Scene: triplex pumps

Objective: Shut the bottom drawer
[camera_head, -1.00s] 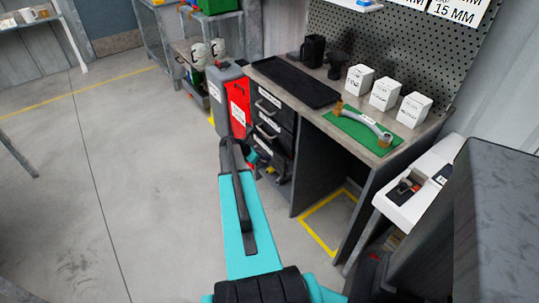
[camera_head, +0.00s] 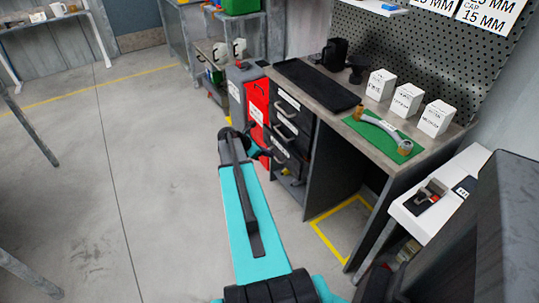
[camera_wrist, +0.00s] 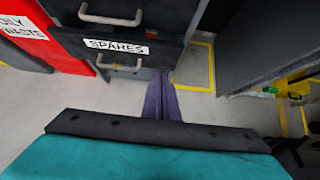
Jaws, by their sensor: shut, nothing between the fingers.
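The drawer unit under the bench shows dark fronts with pale bar handles in the head view. The bottom drawer (camera_head: 287,158) is partly hidden behind my wrist there. In the wrist view, a dark drawer front labelled SPARES (camera_wrist: 90,55) fills the upper left, with its bar handle below the label. Another drawer front with a handle is above it. How far the SPARES drawer stands out is hard to tell. My gripper (camera_wrist: 162,98) is shut and empty, its fingers together just below and right of the SPARES front. I cannot tell whether they touch it.
A red waste bin (camera_head: 257,108) stands left of the drawers. The bench top (camera_head: 345,112) carries a black tray, white boxes and a green mat with a metal part. Right of the drawers is an open knee space with yellow floor marking (camera_head: 325,238).

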